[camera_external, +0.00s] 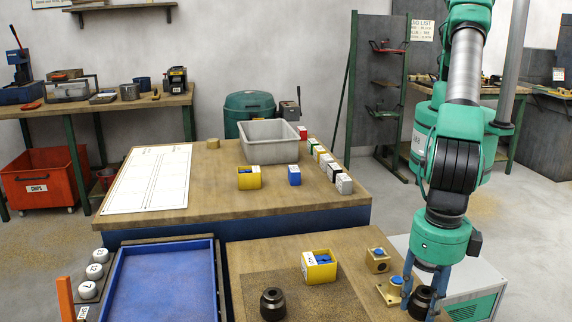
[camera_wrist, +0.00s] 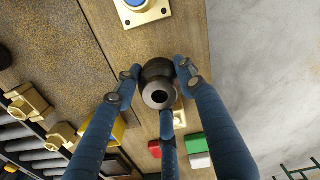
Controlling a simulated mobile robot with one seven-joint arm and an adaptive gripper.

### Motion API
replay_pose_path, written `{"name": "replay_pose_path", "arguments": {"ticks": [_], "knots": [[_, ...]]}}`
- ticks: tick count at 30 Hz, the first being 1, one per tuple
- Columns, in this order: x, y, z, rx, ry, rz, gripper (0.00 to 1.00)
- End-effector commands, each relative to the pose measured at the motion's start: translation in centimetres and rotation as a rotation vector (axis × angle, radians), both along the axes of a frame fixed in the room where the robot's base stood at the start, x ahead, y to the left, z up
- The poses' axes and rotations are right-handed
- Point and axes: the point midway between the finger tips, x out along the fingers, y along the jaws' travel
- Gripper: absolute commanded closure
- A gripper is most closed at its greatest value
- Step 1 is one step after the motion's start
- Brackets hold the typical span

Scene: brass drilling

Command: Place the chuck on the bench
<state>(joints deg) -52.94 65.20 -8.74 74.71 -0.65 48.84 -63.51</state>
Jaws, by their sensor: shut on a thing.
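My gripper (camera_external: 423,291) points down at the right end of the near wooden bench (camera_external: 345,300). Its blue fingers are closed around a dark, round chuck (camera_external: 421,303). In the wrist view the same chuck (camera_wrist: 158,88) sits between three fingertips, with its bored end facing the camera. I cannot tell whether its lower end touches the bench. A second black chuck-like piece (camera_external: 272,304) stands upright on the darker patch at the front of the bench, well left of my gripper.
A yellow bin (camera_external: 320,272) holds blue items. A blue tray (camera_external: 165,285) lies left. The bench between bin and black piece looks clear.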

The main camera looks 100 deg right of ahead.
Motion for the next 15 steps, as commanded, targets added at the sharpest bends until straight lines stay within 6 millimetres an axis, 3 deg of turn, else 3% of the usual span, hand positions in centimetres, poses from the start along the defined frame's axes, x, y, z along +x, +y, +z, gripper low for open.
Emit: {"name": "replay_pose_path", "arguments": {"ticks": [8, 15], "knots": [[0.0, 0.0, 0.0, 0.002, -0.001, 0.000, 1.00], [0.0, 0.0, -1.9, 0.000, 0.000, 0.000, 1.00]]}}
